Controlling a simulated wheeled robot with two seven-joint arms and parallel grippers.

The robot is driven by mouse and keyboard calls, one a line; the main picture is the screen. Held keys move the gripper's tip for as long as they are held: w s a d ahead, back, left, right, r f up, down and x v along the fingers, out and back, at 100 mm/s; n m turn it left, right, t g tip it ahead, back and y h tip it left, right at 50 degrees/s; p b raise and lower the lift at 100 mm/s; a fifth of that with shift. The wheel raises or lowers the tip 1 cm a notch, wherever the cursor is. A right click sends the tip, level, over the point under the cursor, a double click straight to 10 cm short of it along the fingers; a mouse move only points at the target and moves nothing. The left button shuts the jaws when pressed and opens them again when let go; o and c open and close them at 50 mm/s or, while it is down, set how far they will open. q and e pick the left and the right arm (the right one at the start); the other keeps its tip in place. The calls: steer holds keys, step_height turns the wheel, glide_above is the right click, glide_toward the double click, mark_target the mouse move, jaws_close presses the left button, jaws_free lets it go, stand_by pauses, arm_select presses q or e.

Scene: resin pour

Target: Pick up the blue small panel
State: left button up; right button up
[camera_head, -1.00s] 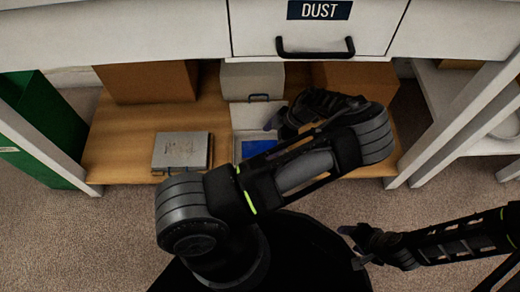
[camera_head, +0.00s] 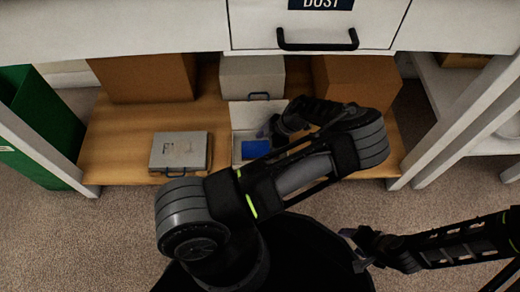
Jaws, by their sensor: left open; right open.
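The blue small panel (camera_head: 254,150) lies in an open light-coloured case (camera_head: 237,140) on the wooden lower shelf. My arm covers part of the case and the lower edge of the panel. My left gripper (camera_head: 266,130) reaches in over the right side of the case, close beside the panel. It is open, and its fingertips are small and partly hidden. I cannot tell whether they touch the panel. My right gripper (camera_head: 358,248) is open and empty, above the carpet at the lower right.
A closed grey case (camera_head: 180,150) lies left on the shelf. Cardboard boxes (camera_head: 145,80) and a grey box (camera_head: 252,76) stand behind. The drawer (camera_head: 318,22) overhangs the shelf.

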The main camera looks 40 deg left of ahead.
mark_target(262, 149)
arm_select(q)
steer(key=shift+c, duration=0.3)
steer(key=c, duration=1.5)
steer(key=shift+o, duration=0.2)
steer(key=shift+r, duration=0.1)
step_height(262, 149, up, 10)
steer(key=p, duration=0.4)
